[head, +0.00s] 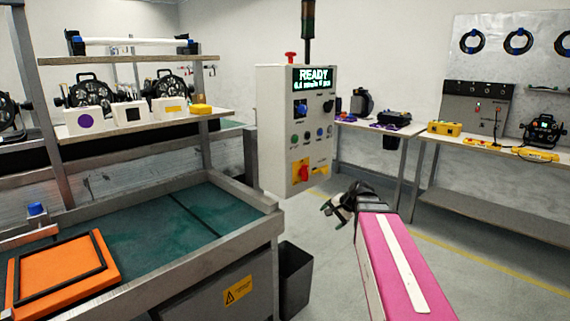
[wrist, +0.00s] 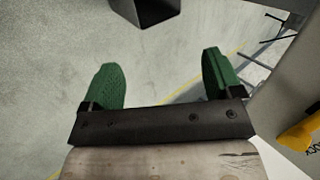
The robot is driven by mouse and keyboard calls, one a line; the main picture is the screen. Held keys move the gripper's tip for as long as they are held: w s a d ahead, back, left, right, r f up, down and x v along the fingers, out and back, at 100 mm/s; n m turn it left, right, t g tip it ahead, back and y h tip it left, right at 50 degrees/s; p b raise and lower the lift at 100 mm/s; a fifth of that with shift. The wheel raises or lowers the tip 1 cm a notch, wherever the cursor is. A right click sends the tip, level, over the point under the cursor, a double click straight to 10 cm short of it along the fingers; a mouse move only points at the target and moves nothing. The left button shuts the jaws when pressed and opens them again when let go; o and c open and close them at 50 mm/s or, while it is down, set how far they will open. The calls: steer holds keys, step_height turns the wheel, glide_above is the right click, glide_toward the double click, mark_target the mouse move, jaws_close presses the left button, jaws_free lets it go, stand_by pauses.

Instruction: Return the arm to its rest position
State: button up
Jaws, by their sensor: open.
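My gripper (head: 327,209) is at the end of my pink arm in the head view, held in the air over the open floor, to the right of the metal bench and below the control box. Its green-padded fingers also show in the wrist view (wrist: 160,85), spread wide apart with nothing between them. My gripper touches nothing that I can see.
A control box (head: 290,135) with a READY display stands behind my gripper. The metal bench (head: 190,225) with an orange panel (head: 62,272) is at left. A dark bin (head: 294,278) stands beside it. A table (head: 490,148) with yellow devices is at right.

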steer(key=s+f+n+g+h, duration=0.4)
steer(key=s+f+n, duration=0.4)
steer(key=s+f, duration=0.7)
step_height(320, 180, down, 2)
steer(key=shift+s+d+f+g+h, duration=0.3)
steer(key=shift+g+h, duration=0.1)
steer(key=shift+h, duration=0.4)
